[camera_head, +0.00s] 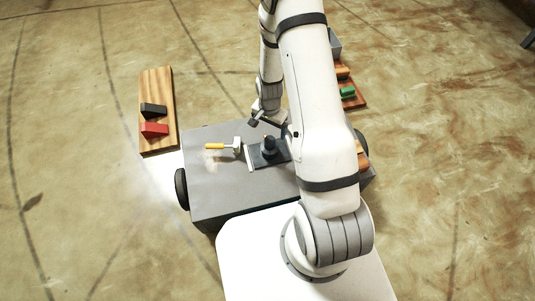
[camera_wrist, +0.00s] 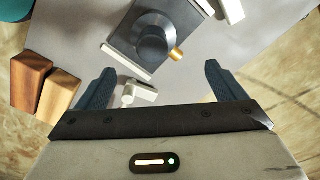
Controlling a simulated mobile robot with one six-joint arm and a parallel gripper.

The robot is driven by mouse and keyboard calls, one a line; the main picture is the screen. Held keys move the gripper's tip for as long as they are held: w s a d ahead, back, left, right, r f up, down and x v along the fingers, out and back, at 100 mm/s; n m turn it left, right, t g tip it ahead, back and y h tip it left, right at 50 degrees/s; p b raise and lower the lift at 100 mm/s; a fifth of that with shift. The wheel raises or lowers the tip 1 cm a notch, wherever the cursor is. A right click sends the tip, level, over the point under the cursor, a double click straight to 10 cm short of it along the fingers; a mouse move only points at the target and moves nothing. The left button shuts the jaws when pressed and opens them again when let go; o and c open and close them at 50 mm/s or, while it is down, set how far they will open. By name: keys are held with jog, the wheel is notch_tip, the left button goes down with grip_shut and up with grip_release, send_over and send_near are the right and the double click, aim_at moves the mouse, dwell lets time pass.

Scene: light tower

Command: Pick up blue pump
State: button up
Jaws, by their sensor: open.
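No clearly blue pump shows. The closest match is a dark slate-grey round piece on a square plate (camera_head: 269,152), upright on the grey cart top (camera_head: 215,187). The same round piece shows at the top middle of the wrist view (camera_wrist: 152,38). My gripper (camera_wrist: 158,76) is open and empty, with its two dark blue fingers spread. In the wrist picture the round piece lies beyond the fingertips, not between them. In the head view my gripper (camera_head: 268,119) is just behind the round piece; my arm hides part of the cart.
A yellow-handled white part (camera_head: 215,146) lies left of the round piece. A small white fitting (camera_wrist: 138,93) appears between my fingers in the picture. Wooden blocks (camera_wrist: 30,80) are at left. A wooden board (camera_head: 158,87) with black and red wedges lies left; another board with a green piece (camera_head: 347,92) lies right.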

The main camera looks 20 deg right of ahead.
aim_at(270, 139)
notch_tip(270, 139, down, 3)
jog(key=shift+s+f+b, duration=0.15)
jog(key=shift+f+b, duration=0.05)
jog(key=shift+b, duration=0.25)
jog(key=f+b, duration=0.1)
jog(key=f, duration=0.1)
jog(key=s+f+b, duration=0.1)
jog(key=f, duration=0.2)
jog(key=shift+f, duration=0.1)
grip_shut()
dwell(0.5)
